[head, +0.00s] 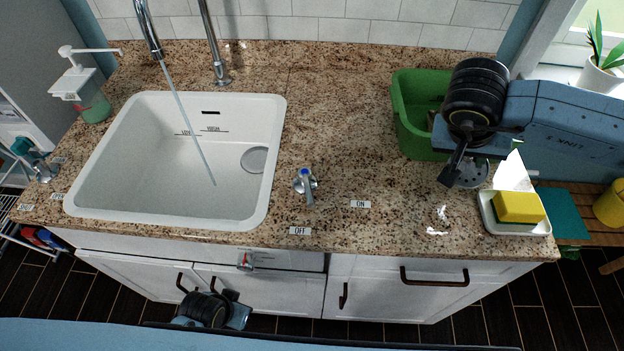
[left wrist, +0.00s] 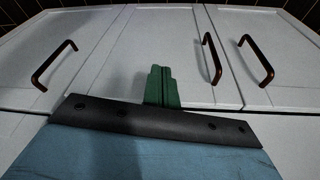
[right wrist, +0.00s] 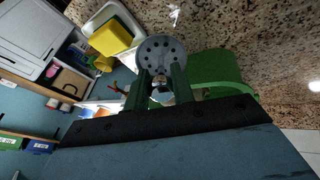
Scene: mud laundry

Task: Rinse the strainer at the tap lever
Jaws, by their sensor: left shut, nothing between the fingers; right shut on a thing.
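The strainer (head: 472,174), a small grey disc with holes, is held above the counter at the right, in front of the green basin. It also shows in the right wrist view (right wrist: 160,47), face on. My right gripper (right wrist: 161,84) is shut on its stem. The tap lever (head: 306,186), metal with a blue cap, stands right of the sink and points toward the OFF label (head: 300,231). A stream of water (head: 188,124) runs from the tap (head: 149,30) into the white sink (head: 90,190). My left gripper (left wrist: 161,74) is shut and empty, low before the cabinet doors.
A green basin (head: 404,128) stands at the back right. A white dish (head: 520,230) with a yellow sponge (head: 518,207) sits at the right front corner. A soap dispenser (head: 85,95) stands left of the sink. The ON label (head: 360,204) lies right of the lever. The middle counter is clear.

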